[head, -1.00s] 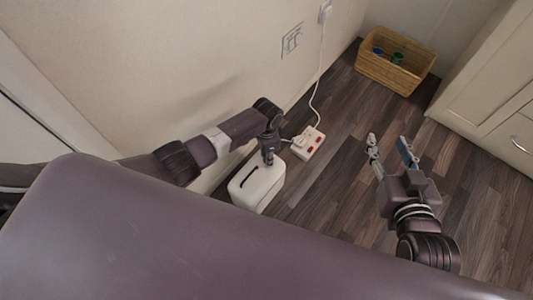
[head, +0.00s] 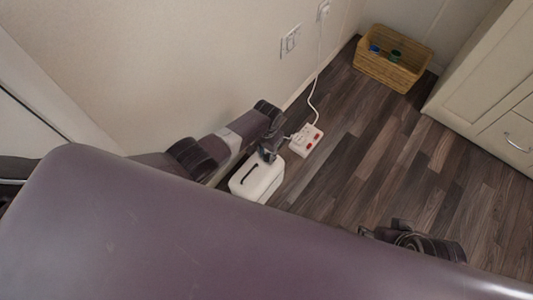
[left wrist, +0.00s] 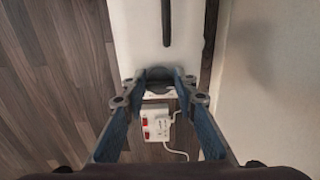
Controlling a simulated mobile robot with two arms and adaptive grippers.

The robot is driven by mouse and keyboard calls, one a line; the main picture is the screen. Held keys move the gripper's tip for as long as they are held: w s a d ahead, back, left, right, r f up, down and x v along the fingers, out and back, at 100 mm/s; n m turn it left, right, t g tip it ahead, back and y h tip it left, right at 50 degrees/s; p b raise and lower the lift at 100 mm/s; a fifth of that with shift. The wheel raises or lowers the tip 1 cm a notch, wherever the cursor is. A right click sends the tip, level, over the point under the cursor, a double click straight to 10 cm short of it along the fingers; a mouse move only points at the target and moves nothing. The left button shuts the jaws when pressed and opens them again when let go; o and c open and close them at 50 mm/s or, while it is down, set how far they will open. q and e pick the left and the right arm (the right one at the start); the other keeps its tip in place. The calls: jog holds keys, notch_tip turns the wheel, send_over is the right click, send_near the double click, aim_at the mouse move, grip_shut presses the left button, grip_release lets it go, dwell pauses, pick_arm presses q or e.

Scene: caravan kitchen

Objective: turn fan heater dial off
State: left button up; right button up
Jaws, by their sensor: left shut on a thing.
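The fan heater (head: 257,184) is a white box with a dark handle slot on top, standing on the floor by the wall. It also shows in the left wrist view (left wrist: 138,32). My left gripper (head: 268,156) is at the heater's far top end. In the left wrist view, the left fingers (left wrist: 159,80) are shut on a dark grey round part, seemingly the dial (left wrist: 158,72), at that end. Its marking cannot be read. Of my right arm, only a dark part shows low at the right; my body hides most of it, and its fingers cannot be made out.
A white power strip (head: 306,141) with red switches lies just beyond the heater, its cord running to a wall socket (head: 323,10). A wicker basket (head: 390,70) stands in the far corner. Cabinets (head: 490,75) line the right. The floor between is clear.

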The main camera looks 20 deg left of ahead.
aim_at(267, 157)
dwell(0.4)
pick_arm(q)
jog(key=o, duration=1.1)
jog(key=shift+r, duration=0.1)
notch_tip(267, 157, up, 12)
jog(key=shift+f, duration=0.1)
dwell(0.4)
